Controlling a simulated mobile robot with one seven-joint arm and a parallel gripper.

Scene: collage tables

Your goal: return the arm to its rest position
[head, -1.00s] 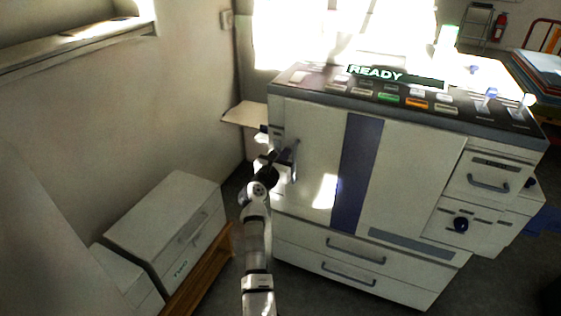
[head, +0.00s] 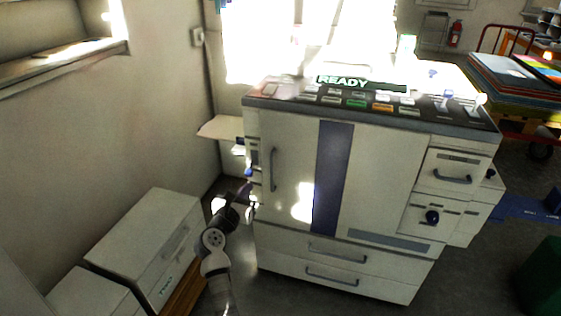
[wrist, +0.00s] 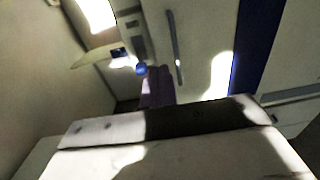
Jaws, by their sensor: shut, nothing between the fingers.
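My arm (head: 216,245) reaches up from the bottom of the head view, left of the big white machine. My gripper (head: 246,187) is shut and empty, by the machine's left front edge and low of its long door handle (head: 273,169). I cannot tell in the head view whether it touches the machine. In the wrist view, the dark purplish fingers (wrist: 157,88) stick out beyond the pale gripper housing. The door handle (wrist: 173,45) is in front of them there, apart from the fingers. A blue knob (wrist: 141,69) shows just left of the fingertips.
The white machine (head: 385,170) with a READY sign (head: 343,82) fills the middle. A side shelf (head: 221,128) juts from its left. White cabinets (head: 145,235) stand at the lower left by the wall. Dark floor (head: 470,285) is free at the lower right.

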